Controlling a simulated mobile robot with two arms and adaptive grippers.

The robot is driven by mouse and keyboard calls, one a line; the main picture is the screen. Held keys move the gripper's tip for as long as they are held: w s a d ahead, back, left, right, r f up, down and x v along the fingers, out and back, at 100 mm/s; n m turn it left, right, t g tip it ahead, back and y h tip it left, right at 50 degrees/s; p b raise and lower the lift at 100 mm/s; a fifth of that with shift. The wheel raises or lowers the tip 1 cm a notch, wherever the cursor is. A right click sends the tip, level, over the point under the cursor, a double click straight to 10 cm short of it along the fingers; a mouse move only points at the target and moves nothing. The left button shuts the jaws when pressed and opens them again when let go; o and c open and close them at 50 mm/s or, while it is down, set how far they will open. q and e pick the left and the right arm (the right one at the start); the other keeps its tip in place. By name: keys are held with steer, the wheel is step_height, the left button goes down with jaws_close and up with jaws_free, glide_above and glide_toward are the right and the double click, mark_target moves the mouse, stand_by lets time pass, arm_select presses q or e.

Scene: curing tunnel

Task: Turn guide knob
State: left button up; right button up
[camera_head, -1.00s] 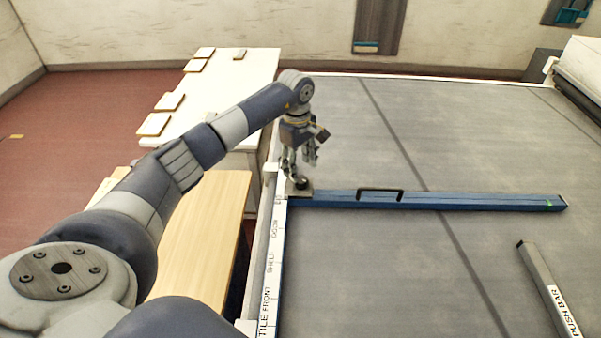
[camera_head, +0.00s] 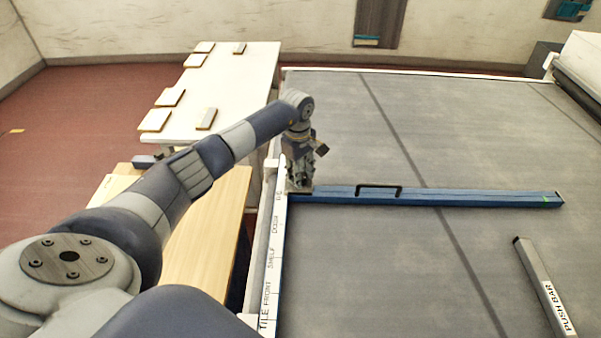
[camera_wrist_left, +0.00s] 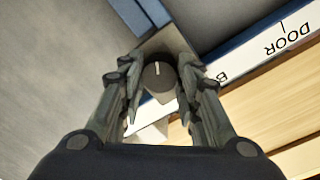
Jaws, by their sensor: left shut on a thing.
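The guide knob (camera_wrist_left: 158,76) is a dark round knob with a pale pointer line, on a metal plate at the left end of the blue guide bar (camera_head: 450,198). My left gripper (camera_wrist_left: 160,88) has its fingers on both sides of the knob and is shut on it in the left wrist view. In the head view the left gripper (camera_head: 300,184) points down at the bar's left end and hides the knob. My right gripper is not in view.
The bar has a black handle (camera_head: 380,188) and lies across the grey belt (camera_head: 380,270). A labelled white rail (camera_head: 272,265) runs along the belt's left edge. A push bar (camera_head: 545,285) lies at lower right. A white table (camera_head: 235,75) with several tiles stands behind my arm.

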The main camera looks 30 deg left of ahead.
arm_select(q)
steer(key=shift+f+n+b, duration=0.1)
steer(key=shift+n+b, duration=0.65)
steer(key=shift+n, duration=0.25)
steer(key=n+b, duration=0.1)
steer(key=n, duration=0.1)
steer(key=shift+n+b, duration=0.3)
steer(key=n+b, duration=0.2)
steer(key=n, duration=0.3)
steer(key=shift+y, duration=0.3)
steer(key=n+b, duration=0.1)
steer(key=n, duration=0.5)
steer(key=shift+w+d+n+b, duration=0.1)
steer(key=shift+n+b, duration=0.3)
steer(key=n, duration=0.5)
steer(key=shift+g, duration=0.3)
steer(key=shift+n+b, duration=0.3)
